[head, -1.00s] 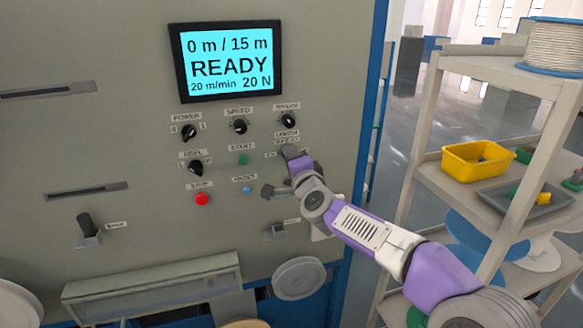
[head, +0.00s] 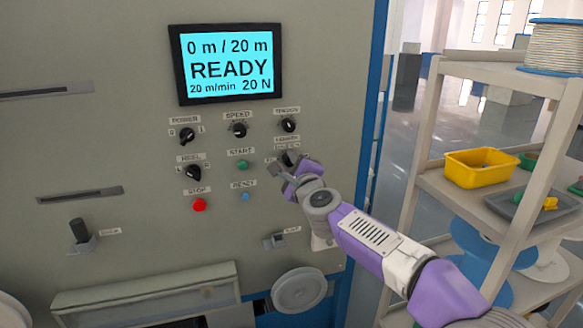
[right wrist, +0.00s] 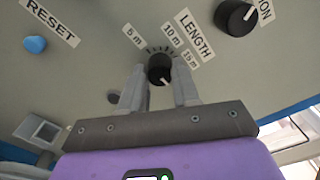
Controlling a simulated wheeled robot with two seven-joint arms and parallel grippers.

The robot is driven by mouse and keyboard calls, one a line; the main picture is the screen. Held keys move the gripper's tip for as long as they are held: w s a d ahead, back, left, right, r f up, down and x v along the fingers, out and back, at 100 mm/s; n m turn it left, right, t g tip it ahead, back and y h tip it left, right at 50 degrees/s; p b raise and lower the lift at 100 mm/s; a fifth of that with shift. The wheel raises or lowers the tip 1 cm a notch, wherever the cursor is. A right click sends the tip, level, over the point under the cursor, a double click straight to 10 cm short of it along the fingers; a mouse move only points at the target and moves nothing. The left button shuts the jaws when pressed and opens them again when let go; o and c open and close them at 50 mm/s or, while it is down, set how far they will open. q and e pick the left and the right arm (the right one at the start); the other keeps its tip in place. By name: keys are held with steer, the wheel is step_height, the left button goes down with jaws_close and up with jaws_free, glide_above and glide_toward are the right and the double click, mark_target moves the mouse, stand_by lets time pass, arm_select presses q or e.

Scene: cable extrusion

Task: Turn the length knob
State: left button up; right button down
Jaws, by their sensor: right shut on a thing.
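The black length knob (right wrist: 160,68) sits on the grey panel under a LENGTH label, with 5 m, 10 m and 15 m marks around it. Its white pointer line faces the lower right in the right wrist view. My right gripper (right wrist: 160,84) is shut on it, one finger on each side. In the head view my right gripper (head: 290,170) covers much of the knob. The display (head: 229,66) reads 0 m / 20 m, READY, 20 m/min, 20 N. My left gripper is not in view.
The tension knob (head: 288,125) is just above, the speed knob (head: 238,130) up and left. The green start button (head: 243,165), blue reset button (head: 246,197) and red stop button (head: 199,205) lie left. A shelf with a yellow bin (head: 482,168) stands right.

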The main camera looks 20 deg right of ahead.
stand_by(0.5)
steer(key=c, duration=0.8)
jaws_free()
steer(key=s+b, duration=0.1)
steer(key=s, duration=0.6)
steer(key=shift+s+d, duration=0.1)
steer(key=shift+s, duration=0.15)
